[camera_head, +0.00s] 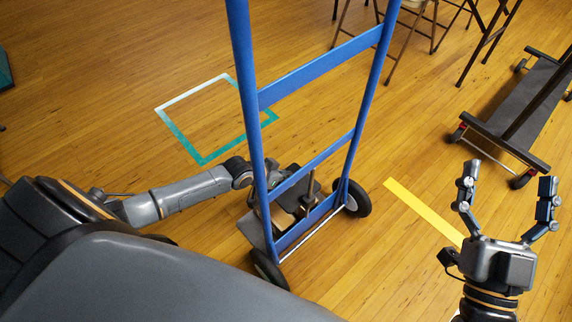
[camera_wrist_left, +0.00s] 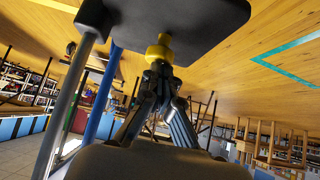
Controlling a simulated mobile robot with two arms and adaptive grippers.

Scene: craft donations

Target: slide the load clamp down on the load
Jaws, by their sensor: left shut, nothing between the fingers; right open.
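A blue hand truck (camera_head: 303,77) stands upright in the middle of the head view. A brown load (camera_head: 283,219) is partly visible low behind its frame, and a brown post (camera_head: 309,190) stands near it. My left gripper (camera_head: 283,172) is behind the frame, mostly hidden there. In the left wrist view its fingers (camera_wrist_left: 160,68) are shut and empty, with their tips close against a yellow collar (camera_wrist_left: 158,52) below a black plate (camera_wrist_left: 165,18), possibly the load clamp. I cannot tell whether they touch. My right gripper (camera_head: 507,196) is open and empty at the right.
The truck's wheels (camera_head: 356,198) rest on the wooden floor. A yellow floor strip (camera_head: 424,212) and a teal-white taped square (camera_head: 200,118) lie nearby. A dark low cart (camera_head: 520,105) stands at the upper right, with chair legs at the top.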

